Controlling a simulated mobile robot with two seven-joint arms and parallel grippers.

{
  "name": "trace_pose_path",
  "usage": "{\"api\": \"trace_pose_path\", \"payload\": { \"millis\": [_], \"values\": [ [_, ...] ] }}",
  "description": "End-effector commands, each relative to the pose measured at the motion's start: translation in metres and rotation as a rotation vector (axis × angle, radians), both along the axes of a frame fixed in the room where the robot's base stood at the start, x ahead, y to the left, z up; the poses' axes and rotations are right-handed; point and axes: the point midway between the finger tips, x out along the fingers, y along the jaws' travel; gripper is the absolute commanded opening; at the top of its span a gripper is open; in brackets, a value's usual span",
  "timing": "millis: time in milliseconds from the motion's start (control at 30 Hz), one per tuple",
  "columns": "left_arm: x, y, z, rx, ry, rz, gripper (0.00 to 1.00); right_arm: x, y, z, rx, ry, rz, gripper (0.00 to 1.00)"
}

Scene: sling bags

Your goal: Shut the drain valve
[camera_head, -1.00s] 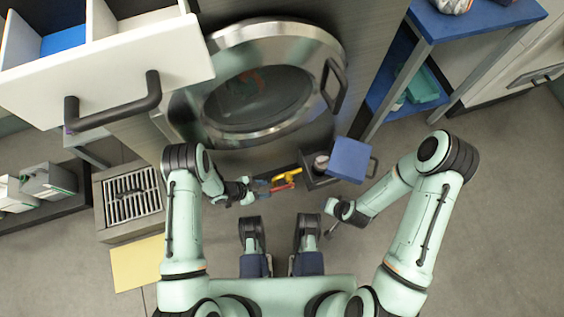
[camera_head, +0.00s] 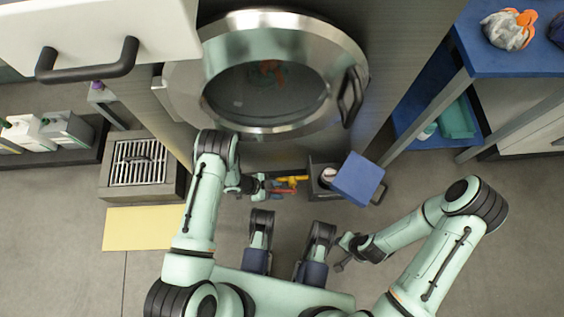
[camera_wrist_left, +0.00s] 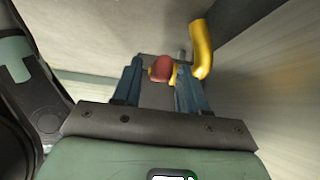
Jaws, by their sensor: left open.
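The drain valve shows low on the front of the washer (camera_head: 345,40): a yellow pipe (camera_head: 292,179) with a red handle (camera_head: 283,191). My left gripper (camera_head: 262,185) is open just left of the red handle in the head view. In the left wrist view the yellow pipe (camera_wrist_left: 202,50) is at the upper right and the rounded end of the red handle (camera_wrist_left: 160,68) shows between the two blue fingers of the left gripper (camera_wrist_left: 157,80). I cannot tell whether a finger touches it. My right gripper (camera_head: 345,255) hangs low to the right, away from the valve; its jaws are too small to read.
An open compartment (camera_head: 325,178) with a blue flap (camera_head: 358,180) is right of the valve. A floor drain box (camera_head: 140,165) and a yellow mat (camera_head: 150,228) lie to the left. A blue shelf (camera_head: 500,55) stands right. A white drawer (camera_head: 150,20) juts out at upper left.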

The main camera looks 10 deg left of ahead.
Motion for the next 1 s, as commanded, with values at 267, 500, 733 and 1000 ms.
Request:
{"api": "trace_pose_path", "payload": {
  "millis": [267, 500, 733, 1000],
  "values": [
    [-0.0002, 0.0027, -0.0037, 0.000, 0.000, 0.000, 0.43, -0.0057, -0.0008, -0.0037, 0.000, 0.018, -0.002, 0.43],
    [-0.0001, 0.0025, -0.0035, 0.000, -0.001, -0.001, 0.33, -0.0055, -0.0007, -0.0035, 0.001, 0.018, -0.001, 0.43],
    [0.0000, 0.0025, -0.0034, 0.000, -0.001, -0.001, 0.00, -0.0052, -0.0007, -0.0034, 0.001, 0.017, -0.001, 0.43],
    [0.0009, 0.0007, 0.0006, 0.034, 0.008, -0.002, 0.00, 0.0009, 0.0002, 0.0017, 0.000, -0.004, 0.001, 0.43]
  ]
}}
